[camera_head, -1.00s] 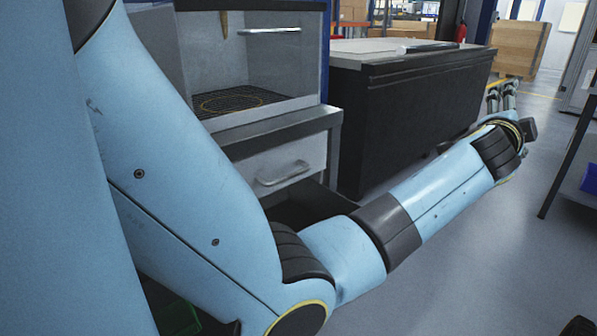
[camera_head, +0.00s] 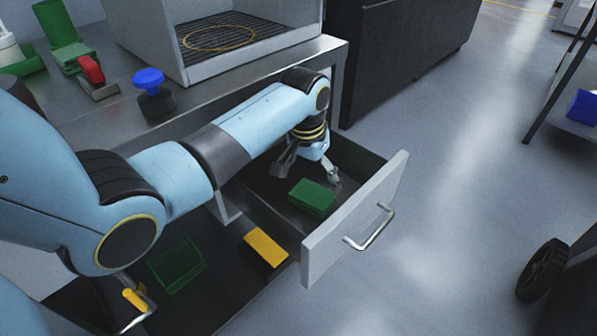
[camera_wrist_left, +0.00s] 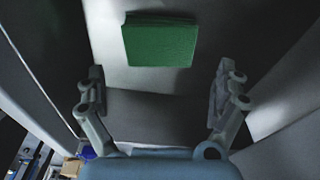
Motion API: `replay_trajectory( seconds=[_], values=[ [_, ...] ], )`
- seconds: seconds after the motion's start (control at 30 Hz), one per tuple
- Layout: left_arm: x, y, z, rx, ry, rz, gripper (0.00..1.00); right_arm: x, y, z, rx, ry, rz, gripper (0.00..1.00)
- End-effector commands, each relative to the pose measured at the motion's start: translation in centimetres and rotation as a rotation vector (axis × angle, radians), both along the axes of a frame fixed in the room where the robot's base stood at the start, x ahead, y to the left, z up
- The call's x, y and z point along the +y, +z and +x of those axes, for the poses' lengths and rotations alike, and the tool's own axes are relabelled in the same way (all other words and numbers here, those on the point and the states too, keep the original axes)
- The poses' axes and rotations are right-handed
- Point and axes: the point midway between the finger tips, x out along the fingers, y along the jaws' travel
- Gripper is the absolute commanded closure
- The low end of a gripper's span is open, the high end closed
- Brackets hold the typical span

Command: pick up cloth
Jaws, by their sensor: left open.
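A green folded block-like piece, which looks like the cloth (camera_head: 312,197), lies in an open drawer (camera_head: 345,232). My left gripper (camera_head: 309,172) points down into the drawer just behind the green cloth, with its fingers spread and nothing between them. In the left wrist view the green cloth (camera_wrist_left: 160,40) lies beyond the fingertips, near the top middle. The open left gripper (camera_wrist_left: 160,85) shows there with one finger at each side. The cloth appears clear of both fingers. My right gripper does not show.
The drawer front with its metal handle (camera_head: 371,229) stands out from the bench. A yellow block (camera_head: 265,248) and a green open box (camera_head: 176,264) lie low at the left. A blue-knobbed object (camera_head: 150,92) and a red-handled tool (camera_head: 94,76) stand on the bench top (camera_head: 120,118).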

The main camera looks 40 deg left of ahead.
Motion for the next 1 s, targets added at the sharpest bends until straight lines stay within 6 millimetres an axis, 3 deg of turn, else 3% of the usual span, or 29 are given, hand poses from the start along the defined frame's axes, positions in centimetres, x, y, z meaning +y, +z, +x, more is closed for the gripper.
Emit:
replay_trajectory(
  seconds=[0.4,0.7,1.0],
  values=[
    [0.0,-6.1,0.5,-0.002,-0.002,0.003,0.00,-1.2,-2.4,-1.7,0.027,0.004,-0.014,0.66],
    [0.0,-6.3,0.6,-0.004,-0.003,0.004,0.00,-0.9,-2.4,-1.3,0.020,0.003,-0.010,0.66],
    [0.0,-6.3,0.6,-0.004,-0.003,0.004,0.39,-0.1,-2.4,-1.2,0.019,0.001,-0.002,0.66]
  ],
)
